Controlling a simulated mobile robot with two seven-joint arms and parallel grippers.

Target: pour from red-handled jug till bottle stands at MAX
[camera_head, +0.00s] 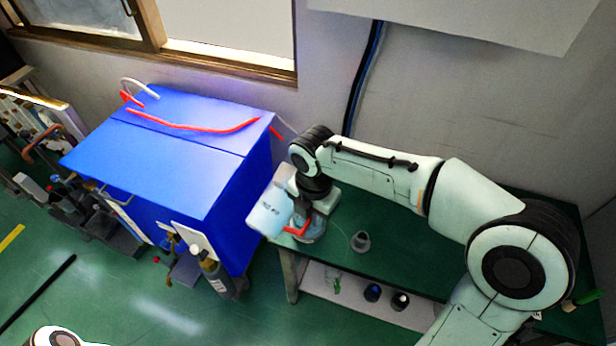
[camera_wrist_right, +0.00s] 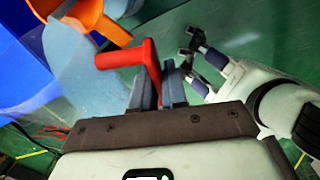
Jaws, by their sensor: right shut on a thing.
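The jug (camera_head: 266,212) is pale blue, translucent and tilted at the table's left end, with small dark lettering that I cannot read. Its red handle (camera_head: 297,231) is in my right gripper (camera_head: 304,208), which is shut on it. In the right wrist view, the red handle (camera_wrist_right: 128,56) passes by the closed fingers (camera_wrist_right: 158,90), and the jug's body (camera_wrist_right: 80,72) extends left. My left gripper (camera_wrist_right: 197,70) shows there at right, fingers apart and empty. I cannot identify the bottle or a MAX mark. No stream of liquid is visible.
A blue cabinet (camera_head: 165,150) stands left of the green table (camera_head: 410,270). A small clear vessel (camera_head: 360,242) stands on the table. Dark containers (camera_head: 372,292) sit on the lower shelf. A grey cylinder (camera_head: 214,272) stands before the cabinet. An orange object (camera_wrist_right: 103,20) shows near the jug.

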